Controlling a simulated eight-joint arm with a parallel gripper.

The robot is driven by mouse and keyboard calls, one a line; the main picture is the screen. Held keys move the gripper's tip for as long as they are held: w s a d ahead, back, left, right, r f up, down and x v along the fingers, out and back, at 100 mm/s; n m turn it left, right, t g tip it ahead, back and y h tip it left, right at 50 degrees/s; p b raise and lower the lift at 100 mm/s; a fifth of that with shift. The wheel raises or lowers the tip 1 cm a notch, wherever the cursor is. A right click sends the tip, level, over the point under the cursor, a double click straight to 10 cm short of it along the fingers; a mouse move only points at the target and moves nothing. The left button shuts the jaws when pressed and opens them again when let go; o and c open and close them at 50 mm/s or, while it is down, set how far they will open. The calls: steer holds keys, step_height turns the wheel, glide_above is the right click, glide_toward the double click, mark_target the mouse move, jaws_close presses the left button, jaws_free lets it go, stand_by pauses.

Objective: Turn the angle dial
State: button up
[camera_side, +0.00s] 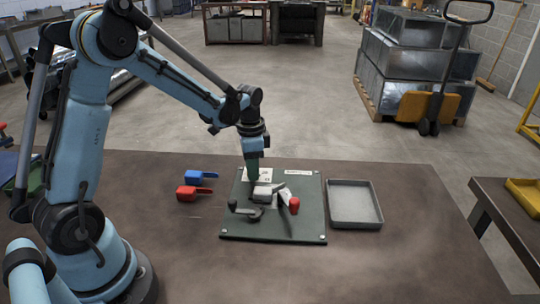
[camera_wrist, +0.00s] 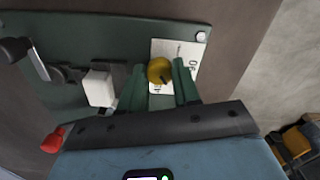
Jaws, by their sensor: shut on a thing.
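The dial is a round yellow knob (camera_wrist: 159,69) with a dark mark, on a white scale plate (camera_wrist: 188,52) in the wrist view. My gripper (camera_wrist: 158,84) has its two green fingers on either side of the knob, shut on it. In the side view my gripper (camera_side: 253,178) points down at the back left of a green board (camera_side: 311,217), at the white plate (camera_side: 265,173). The knob is hidden there behind the fingers. Most of the printing on the scale is too small or covered to read.
The board also carries a white block (camera_side: 262,194), a black crank (camera_side: 246,210) and a red-knobbed part (camera_side: 294,205). A grey tray (camera_side: 355,222) stands to the right. Blue (camera_side: 199,177) and red (camera_side: 187,193) tools lie to the left. The bench front is clear.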

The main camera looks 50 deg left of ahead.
steer(key=n, duration=0.5)
steer(key=shift+n, duration=2.6)
steer(key=o, duration=1.1)
steer(key=shift+c, duration=0.2)
steer(key=shift+r, duration=0.1)
step_height(320, 180, up, 12)
steer(key=s+d+m+t, duration=0.4)
steer(key=s+d+t, duration=0.3)
steer(key=s+d, duration=0.3)
steer(key=shift+s+f, duration=0.35)
steer(key=shift+s, duration=0.05)
